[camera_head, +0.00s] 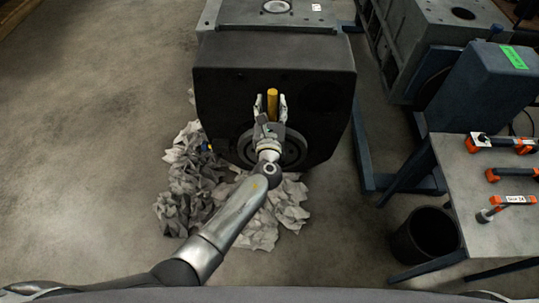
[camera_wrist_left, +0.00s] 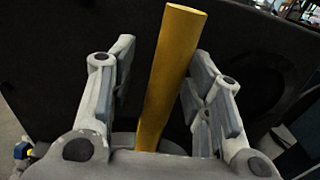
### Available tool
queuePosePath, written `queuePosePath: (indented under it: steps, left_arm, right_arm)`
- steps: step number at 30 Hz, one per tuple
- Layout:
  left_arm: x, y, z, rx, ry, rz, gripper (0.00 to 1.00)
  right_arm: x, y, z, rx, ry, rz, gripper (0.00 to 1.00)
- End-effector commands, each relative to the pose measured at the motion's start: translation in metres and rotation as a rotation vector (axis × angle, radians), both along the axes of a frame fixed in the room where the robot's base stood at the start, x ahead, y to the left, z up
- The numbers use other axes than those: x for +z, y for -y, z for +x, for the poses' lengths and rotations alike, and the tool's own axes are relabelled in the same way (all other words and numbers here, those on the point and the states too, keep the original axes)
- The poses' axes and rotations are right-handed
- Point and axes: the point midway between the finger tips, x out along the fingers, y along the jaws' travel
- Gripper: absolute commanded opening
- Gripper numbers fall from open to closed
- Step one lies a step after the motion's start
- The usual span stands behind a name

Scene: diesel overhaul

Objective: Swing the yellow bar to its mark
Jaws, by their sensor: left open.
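The yellow bar (camera_head: 272,102) stands out from a round hub (camera_head: 292,150) on the front of a dark engine block (camera_head: 225,105). My left gripper (camera_head: 271,101) is open, with one finger on each side of the bar. In the left wrist view the bar (camera_wrist_left: 170,75) rises between the two fingers (camera_wrist_left: 160,85) and leans a little to the right at its top. Gaps show between the bar and the fingers there. The bar's lower end is hidden behind my gripper. I cannot make out a mark for the bar. My right gripper is not in view.
Crumpled grey rags (camera_head: 190,185) lie on the floor below the block. At right are a workbench (camera_head: 490,235) with orange-and-black tools (camera_head: 500,143), a black bin (camera_head: 426,236) and a blue stand (camera_head: 365,150). The floor at left is clear.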

Motion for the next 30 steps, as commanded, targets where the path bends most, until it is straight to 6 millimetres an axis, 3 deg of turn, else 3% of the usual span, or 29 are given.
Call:
queuePosePath:
  steps: [13, 30]
  left_arm:
    - [0.001, -0.002, -0.062, -0.001, -0.002, 0.001, 0.46]
    - [0.000, -0.002, -0.067, 0.000, 0.000, 0.000, 0.46]
  right_arm:
    - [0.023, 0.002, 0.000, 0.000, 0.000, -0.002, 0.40]
    - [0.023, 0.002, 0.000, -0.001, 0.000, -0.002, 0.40]
